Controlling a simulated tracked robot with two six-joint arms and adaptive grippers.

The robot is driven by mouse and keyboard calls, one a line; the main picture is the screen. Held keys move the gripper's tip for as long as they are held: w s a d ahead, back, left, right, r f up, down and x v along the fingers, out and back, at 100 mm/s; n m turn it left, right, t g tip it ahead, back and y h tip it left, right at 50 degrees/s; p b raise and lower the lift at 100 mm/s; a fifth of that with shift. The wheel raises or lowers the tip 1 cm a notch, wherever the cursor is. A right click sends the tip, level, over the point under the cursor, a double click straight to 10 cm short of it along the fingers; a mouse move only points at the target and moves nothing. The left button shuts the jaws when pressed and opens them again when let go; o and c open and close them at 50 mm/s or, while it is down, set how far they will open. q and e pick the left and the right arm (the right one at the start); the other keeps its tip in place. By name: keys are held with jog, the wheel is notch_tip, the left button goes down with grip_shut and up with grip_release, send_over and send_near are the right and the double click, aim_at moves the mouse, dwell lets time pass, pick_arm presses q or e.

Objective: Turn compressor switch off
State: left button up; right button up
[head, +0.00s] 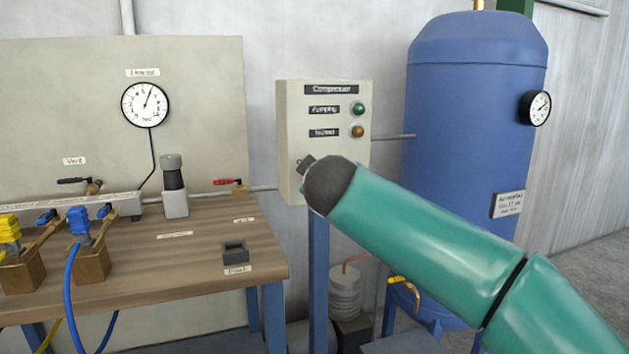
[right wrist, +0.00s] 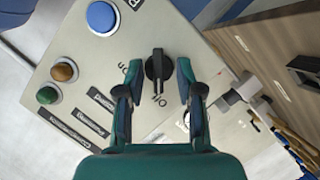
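The compressor control box (head: 290,125) is on a blue post in the head view. My right arm's end covers its lower part there, hiding the switch. In the right wrist view the black compressor switch knob (right wrist: 158,82) sits on the box face, with "on" and "off" lettering beside it. Its lower end lies near the "off" lettering; I cannot tell which end is its pointer. My right gripper (right wrist: 157,70) is open, with one finger on each side of the knob and a visible gap on both sides. My left gripper is in neither view.
A green light (head: 358,109) and an amber light (head: 357,131) are on the box. A blue button (right wrist: 102,17) shows in the wrist view. The blue tank (head: 450,110) stands right. A wooden bench (head: 190,250) with fittings and hoses stands left.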

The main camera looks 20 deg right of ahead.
jog(key=v, duration=1.1)
jog(key=shift+s, duration=0.4)
jog(key=shift+r, duration=0.1)
